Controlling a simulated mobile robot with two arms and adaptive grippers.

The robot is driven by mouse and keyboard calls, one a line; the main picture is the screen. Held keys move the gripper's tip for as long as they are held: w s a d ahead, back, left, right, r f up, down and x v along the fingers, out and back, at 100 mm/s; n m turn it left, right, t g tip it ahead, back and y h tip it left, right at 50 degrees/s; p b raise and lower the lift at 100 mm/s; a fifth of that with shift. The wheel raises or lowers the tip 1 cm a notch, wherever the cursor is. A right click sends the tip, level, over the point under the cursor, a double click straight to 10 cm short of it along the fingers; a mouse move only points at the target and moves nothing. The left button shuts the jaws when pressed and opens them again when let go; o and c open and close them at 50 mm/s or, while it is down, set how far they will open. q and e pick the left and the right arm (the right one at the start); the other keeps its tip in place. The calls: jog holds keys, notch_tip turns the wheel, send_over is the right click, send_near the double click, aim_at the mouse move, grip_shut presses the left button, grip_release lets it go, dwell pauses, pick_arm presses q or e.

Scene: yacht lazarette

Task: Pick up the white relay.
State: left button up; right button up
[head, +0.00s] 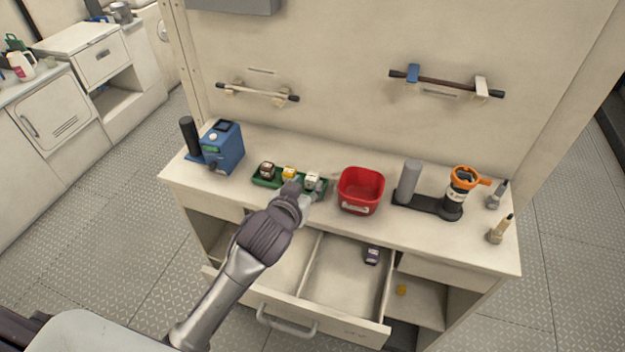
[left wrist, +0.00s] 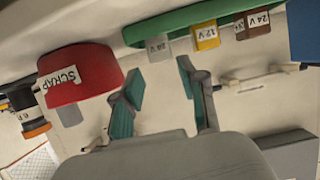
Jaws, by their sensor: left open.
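The white relay (head: 312,178) sits at the right end of a green tray (head: 262,182) on the workbench. My right gripper is out of view.
A red bin (head: 361,188) labelled SCRAP stands close right of the tray. A blue device (head: 222,146) stands left. A grey cylinder (head: 410,182) and orange-topped device (head: 461,190) stand right. Below, an open drawer (head: 335,285) holds a purple relay (head: 372,255).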

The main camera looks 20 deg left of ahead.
aim_at(312, 176)
pick_arm(q)
jog(key=shift+p+x, duration=0.35)
jog(key=shift+x, duration=0.6)
jog(key=x, duration=0.3)
jog(key=shift+w+a+f, duration=0.1)
jog(key=shift+w+a, duration=0.05)
jog(key=shift+w, duration=0.2)
jog(key=shift+w+f, duration=0.15)
jog(key=c, duration=0.7)
jog(key=shift+c, duration=0.4)
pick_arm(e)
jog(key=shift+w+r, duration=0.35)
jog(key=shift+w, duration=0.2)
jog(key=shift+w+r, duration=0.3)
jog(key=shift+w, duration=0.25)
